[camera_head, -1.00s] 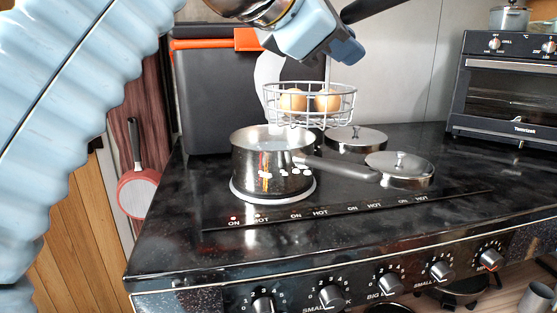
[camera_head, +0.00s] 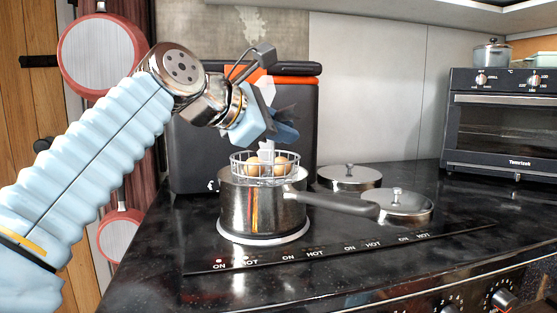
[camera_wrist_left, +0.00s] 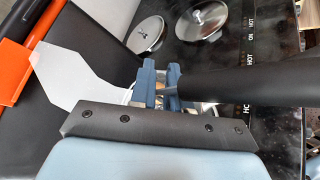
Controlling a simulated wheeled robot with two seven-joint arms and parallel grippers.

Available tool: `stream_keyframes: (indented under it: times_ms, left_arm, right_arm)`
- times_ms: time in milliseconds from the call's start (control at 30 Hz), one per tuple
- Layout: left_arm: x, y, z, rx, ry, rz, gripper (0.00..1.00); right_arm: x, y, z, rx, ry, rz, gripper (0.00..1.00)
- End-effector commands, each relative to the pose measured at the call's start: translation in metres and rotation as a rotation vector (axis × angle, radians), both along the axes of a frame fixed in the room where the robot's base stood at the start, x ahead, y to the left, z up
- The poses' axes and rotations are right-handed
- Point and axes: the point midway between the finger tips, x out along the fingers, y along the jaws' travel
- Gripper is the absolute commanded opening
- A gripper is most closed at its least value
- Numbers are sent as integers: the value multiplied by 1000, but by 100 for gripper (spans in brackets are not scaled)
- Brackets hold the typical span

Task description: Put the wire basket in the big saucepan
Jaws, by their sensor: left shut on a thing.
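The steel big saucepan (camera_head: 240,212) stands upright on the hob, its dark handle pointing right. The round wire basket (camera_head: 234,164), with brown eggs (camera_head: 266,165) in it, is level at the saucepan's mouth. Its rim is above the pan rim and its lower part overlaps the opening; I cannot tell whether it touches the pan. My left gripper (camera_head: 280,124) is above the basket and shut on its handle. My right gripper is out of view.
Two steel lids, one behind (camera_head: 349,174) and one in front (camera_head: 405,207), lie right of the saucepan. A dark box with an orange edge (camera_head: 295,110) stands behind. A small oven (camera_head: 505,120) is at right. The front counter is clear.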

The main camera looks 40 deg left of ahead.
Motion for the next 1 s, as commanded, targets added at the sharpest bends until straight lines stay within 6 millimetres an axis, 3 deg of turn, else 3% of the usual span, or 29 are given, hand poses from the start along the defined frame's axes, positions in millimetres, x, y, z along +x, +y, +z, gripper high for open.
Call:
stream_keyframes:
  times_ms: [167, 400, 1000]
  left_arm:
    - [2, 5, -7, 2, -3, -1, 0]
    - [4, 9, -42, 1, -4, 0, 0]
    - [4, 9, -52, 2, -3, -1, 0]
  right_arm:
    - [1, -1, -4, -1, -1, -2, 43]
    - [2, -6, -21, -10, -4, -12, 43]
    - [4, -9, -25, -13, -6, -15, 43]
